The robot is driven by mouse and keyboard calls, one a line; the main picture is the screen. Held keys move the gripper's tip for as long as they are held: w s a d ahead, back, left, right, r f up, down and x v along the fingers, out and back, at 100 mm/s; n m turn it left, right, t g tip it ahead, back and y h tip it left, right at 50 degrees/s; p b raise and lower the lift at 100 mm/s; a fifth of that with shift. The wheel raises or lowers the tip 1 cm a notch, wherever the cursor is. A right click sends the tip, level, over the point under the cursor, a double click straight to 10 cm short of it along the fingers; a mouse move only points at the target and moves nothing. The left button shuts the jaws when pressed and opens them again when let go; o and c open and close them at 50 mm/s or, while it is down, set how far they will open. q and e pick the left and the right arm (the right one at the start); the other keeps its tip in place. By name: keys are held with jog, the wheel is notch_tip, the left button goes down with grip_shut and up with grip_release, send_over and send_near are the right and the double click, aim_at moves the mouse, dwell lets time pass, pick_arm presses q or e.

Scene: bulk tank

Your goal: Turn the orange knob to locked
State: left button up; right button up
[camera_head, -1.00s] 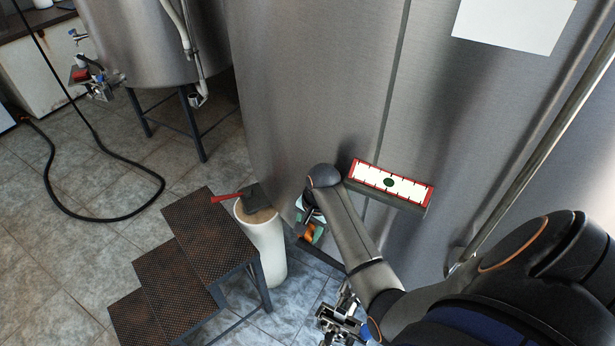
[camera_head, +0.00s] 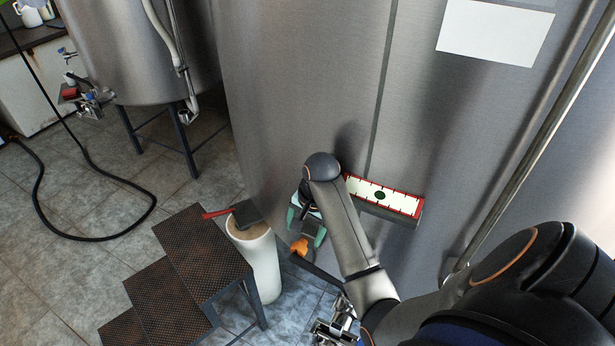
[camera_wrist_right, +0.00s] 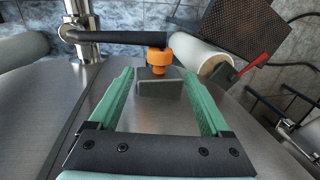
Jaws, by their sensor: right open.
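The orange knob (camera_head: 299,247) sits low on the front of the big steel tank, just below my right gripper (camera_head: 306,230) in the head view. In the right wrist view the orange knob (camera_wrist_right: 157,58) stands on a grey block (camera_wrist_right: 160,83), beyond the fingertips and roughly centred between them. My right gripper (camera_wrist_right: 160,92) is open, its green fingers spread, and it does not touch the knob. A dark bar (camera_wrist_right: 115,37) runs from a steel pipe to the knob. My left gripper cannot be made out for sure in the head view.
A white cylinder (camera_head: 259,265) with a red-handled tool (camera_head: 222,213) on it stands left of the gripper. Metal steps (camera_head: 200,250) stand beside it. A red-framed gauge panel (camera_head: 382,195) is on the tank, right of my arm. A hose (camera_head: 90,238) lies on the floor.

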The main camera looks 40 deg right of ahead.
jog(key=shift+s+d+r, duration=0.1)
jog(key=shift+s+r, duration=0.05)
jog(key=shift+r, duration=0.7)
jog(key=shift+s+d+r, duration=0.1)
jog(key=shift+s+r, duration=0.05)
jog(key=shift+r, duration=0.75)
jog(key=shift+s+r, duration=0.15)
jog(key=shift+r, duration=0.7)
jog(key=s+a+f+n+t, duration=0.1)
jog(key=s+a+f+n, duration=0.2)
jog(key=s+a+n, duration=0.45)
jog(key=s+a+f+n+t, duration=0.1)
jog(key=s+a+f+n, duration=0.25)
jog(key=s+n, duration=0.55)
jog(key=w+a+f+t+y, duration=0.1)
jog(key=a+f+t, duration=0.4)
jog(key=f, duration=0.5)
jog(key=shift+w+y, duration=0.3)
jog(key=shift+w, duration=0.45)
